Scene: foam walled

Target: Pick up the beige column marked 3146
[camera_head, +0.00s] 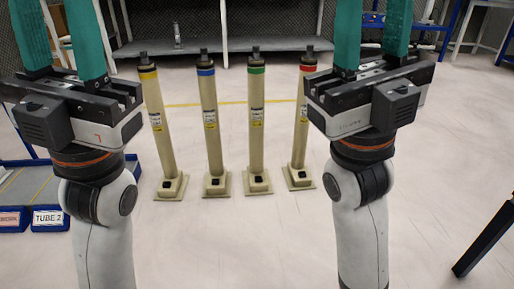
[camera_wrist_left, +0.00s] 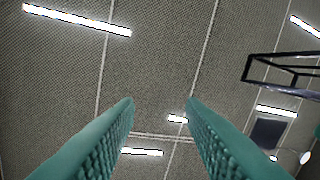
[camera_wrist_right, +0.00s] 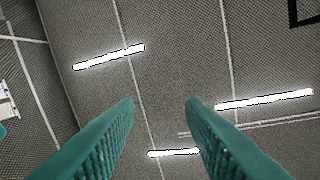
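Several beige columns stand upright on square bases on the floor ahead: one with a yellow band (camera_head: 158,125), one with a blue band (camera_head: 210,125), one with a green band (camera_head: 256,125) and one with a red band (camera_head: 300,125). Each carries a small label, but the numbers are too small to read, so I cannot tell which is 3146. My left gripper (camera_head: 58,25) points up at the left, open and empty. My right gripper (camera_head: 372,25) points up, open and empty, its arm partly overlapping the red-banded column. Both wrist views show only spread teal fingers against the ceiling.
Blue bins (camera_head: 50,217), one marked TUBE 2, sit at the lower left. A grey shelf unit (camera_head: 270,43) stands behind the columns. A black bar (camera_head: 485,240) juts in at the lower right. The floor before the columns is clear.

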